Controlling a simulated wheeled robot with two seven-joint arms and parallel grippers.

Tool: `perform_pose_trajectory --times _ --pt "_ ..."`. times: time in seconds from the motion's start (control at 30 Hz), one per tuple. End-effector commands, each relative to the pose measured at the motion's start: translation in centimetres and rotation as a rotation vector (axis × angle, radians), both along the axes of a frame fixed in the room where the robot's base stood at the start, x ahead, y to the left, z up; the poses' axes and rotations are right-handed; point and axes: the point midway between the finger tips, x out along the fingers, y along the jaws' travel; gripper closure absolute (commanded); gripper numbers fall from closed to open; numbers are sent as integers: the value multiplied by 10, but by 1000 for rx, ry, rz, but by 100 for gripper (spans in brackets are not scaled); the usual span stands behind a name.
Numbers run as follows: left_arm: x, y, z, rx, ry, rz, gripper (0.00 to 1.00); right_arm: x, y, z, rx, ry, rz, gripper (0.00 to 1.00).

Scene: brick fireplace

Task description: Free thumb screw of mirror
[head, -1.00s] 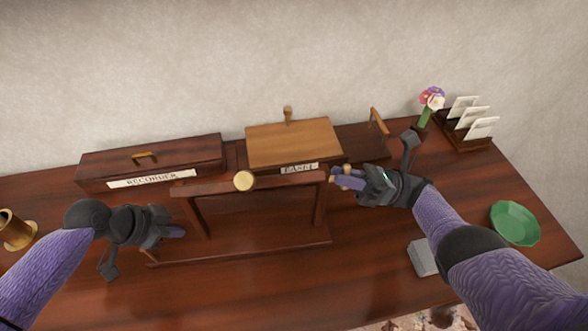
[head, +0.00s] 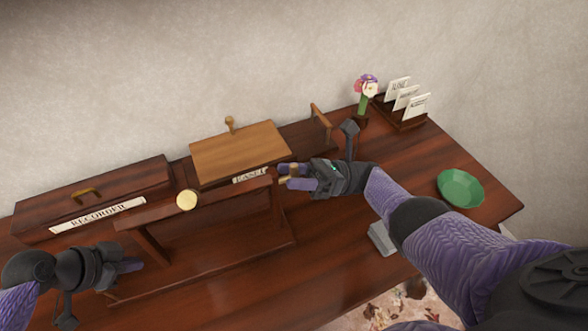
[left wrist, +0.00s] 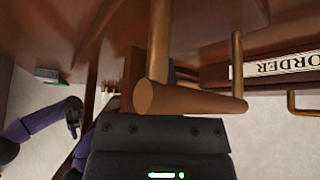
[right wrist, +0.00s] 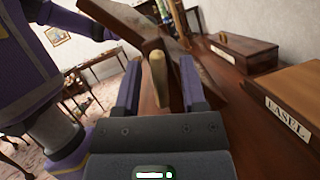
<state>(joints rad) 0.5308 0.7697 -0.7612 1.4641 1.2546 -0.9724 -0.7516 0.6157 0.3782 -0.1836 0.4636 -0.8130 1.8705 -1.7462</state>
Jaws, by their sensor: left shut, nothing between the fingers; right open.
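A dark wooden frame on a stand, which looks like the mirror (head: 150,209), stands on the table with a round brass disc (head: 187,199) on its top bar. A pale brass peg, apparently the thumb screw (right wrist: 159,78), sits at the frame's right end, between the open purple fingers of my right gripper (right wrist: 160,85). I cannot tell whether they touch it. My right gripper also shows in the head view (head: 290,176). My left gripper (head: 132,265) is shut and empty at the frame's lower left.
A recorder box (head: 95,200) and an easel box (head: 240,150) stand behind the frame. A flower vase (head: 364,103), card rack (head: 402,115), green dish (head: 460,188) and grey block (head: 382,238) are to the right. The table's front right is mostly clear.

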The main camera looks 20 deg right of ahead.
Motion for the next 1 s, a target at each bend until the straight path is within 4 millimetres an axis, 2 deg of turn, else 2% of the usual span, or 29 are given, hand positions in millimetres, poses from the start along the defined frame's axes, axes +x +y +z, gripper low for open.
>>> perform_pose_trajectory --times 0.17,0.27,0.5,0.6,0.73,1.0 --pt "-2 0 -3 2 7 -1 100 0 -1 10 -4 -4 -2 47" --pt "-2 0 -3 2 7 -1 100 -2 0 24 -2 -4 2 47" --pt "-2 0 -3 1 8 0 100 -1 -1 75 -1 -3 0 47" --pt "-2 0 -3 2 7 -1 100 -1 -1 91 0 -2 0 47" --pt "-2 0 -3 1 8 0 100 -1 -1 99 1 -1 -1 47" --pt "-2 0 -3 1 8 0 100 0 1 100 -10 -4 9 47"
